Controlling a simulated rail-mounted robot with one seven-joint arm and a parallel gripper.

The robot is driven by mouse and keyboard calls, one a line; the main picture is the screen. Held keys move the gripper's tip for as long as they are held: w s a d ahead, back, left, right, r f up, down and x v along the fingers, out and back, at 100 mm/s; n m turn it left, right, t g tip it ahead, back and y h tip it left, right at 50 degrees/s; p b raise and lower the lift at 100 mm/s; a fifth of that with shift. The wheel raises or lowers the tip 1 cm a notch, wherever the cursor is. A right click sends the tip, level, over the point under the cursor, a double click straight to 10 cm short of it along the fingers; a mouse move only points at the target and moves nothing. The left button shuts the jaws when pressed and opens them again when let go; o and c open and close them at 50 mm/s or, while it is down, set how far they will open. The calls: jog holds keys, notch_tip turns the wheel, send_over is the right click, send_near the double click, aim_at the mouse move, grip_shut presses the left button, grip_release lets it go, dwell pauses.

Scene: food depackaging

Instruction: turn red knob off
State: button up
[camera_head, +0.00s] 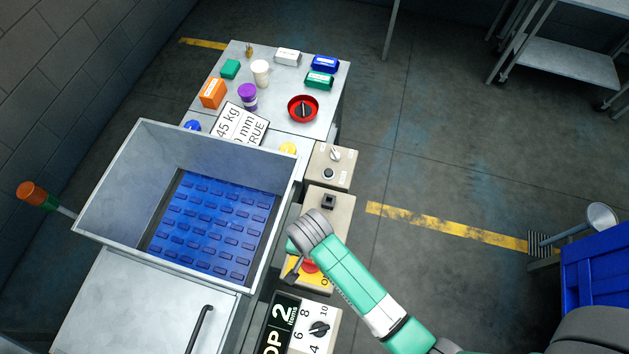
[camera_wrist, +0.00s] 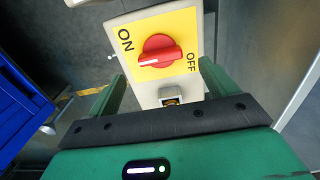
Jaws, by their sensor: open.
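The red knob (camera_wrist: 160,52) sits on a yellow plate (camera_wrist: 186,22) in the wrist view, with ON printed at the left and OFF at the right. Its white mark points to the left and slightly down in that view, away from the OFF label. My gripper (camera_wrist: 160,88) is open, one green finger at each side below the knob, with nothing between them. In the head view the red knob (camera_head: 310,267) is partly hidden by my arm, and my gripper (camera_head: 292,272) is beside it. I cannot tell whether the fingers touch the knob.
A box with a black switch (camera_head: 329,202) and one with a grey knob (camera_head: 335,155) stand behind. A numbered dial (camera_head: 319,328) is in front. The metal hopper (camera_head: 112,243) with a blue bed stands close on the left.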

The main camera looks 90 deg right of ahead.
aim_at(309, 266)
notch_tip(309, 266, down, 6)
jog(key=shift+r, duration=0.2)
jog(key=c, duration=1)
jog(key=shift+r, duration=0.1)
jog(key=n+p, duration=0.2)
jog(key=n, duration=0.1)
jog(key=shift+r, duration=0.15)
jog(key=n+p, duration=0.2)
jog(key=n, duration=0.3)
jog(key=shift+n+p, duration=0.35)
jog(key=shift+n, duration=0.05)
jog(key=n+p, duration=0.1)
jog(key=n, duration=0.3)
jog(key=shift+f+n+p, duration=0.2)
jog(key=shift+n+p, duration=0.2)
jog(key=shift+n, duration=2.1)
